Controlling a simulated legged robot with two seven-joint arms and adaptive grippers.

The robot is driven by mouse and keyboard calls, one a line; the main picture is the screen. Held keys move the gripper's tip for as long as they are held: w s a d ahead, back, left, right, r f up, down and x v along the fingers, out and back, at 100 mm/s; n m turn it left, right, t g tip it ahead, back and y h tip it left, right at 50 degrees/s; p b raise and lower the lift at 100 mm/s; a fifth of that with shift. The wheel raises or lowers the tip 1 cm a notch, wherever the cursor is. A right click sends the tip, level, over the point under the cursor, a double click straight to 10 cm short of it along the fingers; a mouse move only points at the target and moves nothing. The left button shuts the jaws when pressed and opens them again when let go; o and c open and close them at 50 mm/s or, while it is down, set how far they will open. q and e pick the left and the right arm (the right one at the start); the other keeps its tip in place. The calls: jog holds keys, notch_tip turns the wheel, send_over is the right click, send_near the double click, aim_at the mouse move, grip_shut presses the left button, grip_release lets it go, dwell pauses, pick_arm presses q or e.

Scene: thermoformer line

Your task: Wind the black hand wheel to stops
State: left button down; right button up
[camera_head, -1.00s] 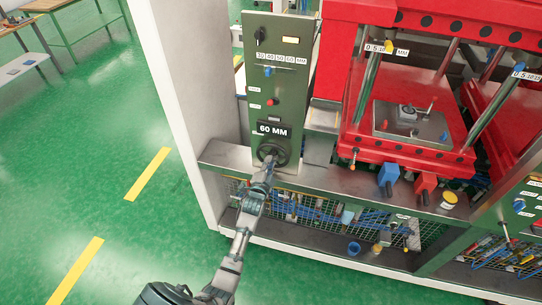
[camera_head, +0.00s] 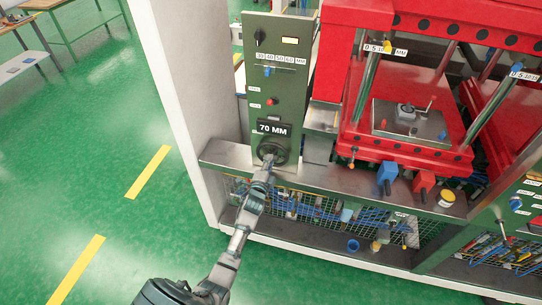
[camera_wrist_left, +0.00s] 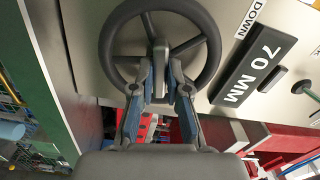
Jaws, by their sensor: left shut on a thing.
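The black hand wheel (camera_head: 273,149) sits low on the green control panel (camera_head: 280,85), just under a dark display that reads 70 MM (camera_head: 273,128). In the left wrist view the wheel (camera_wrist_left: 106,44) shows as a spoked ring, and the display (camera_wrist_left: 255,65) is to its right with a DOWN label above. My left gripper (camera_head: 268,162) reaches the wheel from below. In the left wrist view its two fingers (camera_wrist_left: 160,82) are shut on a knob or grip of the wheel, at the near part of the ring. My right gripper is not in view.
A red press (camera_head: 410,150) with steel posts stands right of the panel. A metal ledge (camera_head: 225,154) runs below the panel. Blue and red blocks (camera_head: 388,174) and a yellow-topped jar (camera_head: 447,197) sit on it. Wire-mesh bins (camera_head: 310,212) are underneath. Green floor is open at left.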

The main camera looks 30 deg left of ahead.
pick_arm(q)
jog(key=shift+f+m, duration=0.3)
jog(key=shift+m, duration=0.8)
jog(key=m, duration=0.2)
jog(key=shift+s+m, duration=0.1)
jog(key=shift+m, duration=0.3)
jog(key=m+p, duration=0.1)
jog(key=m, duration=0.4)
jog(key=shift+m, duration=0.4)
jog(key=c, duration=0.7)
grip_release()
jog(key=shift+o, duration=0.5)
jog(key=shift+d+r, duration=0.1)
jog(key=shift+r, duration=0.1)
jog(key=v, duration=1.1)
jog(key=shift+s, duration=0.35)
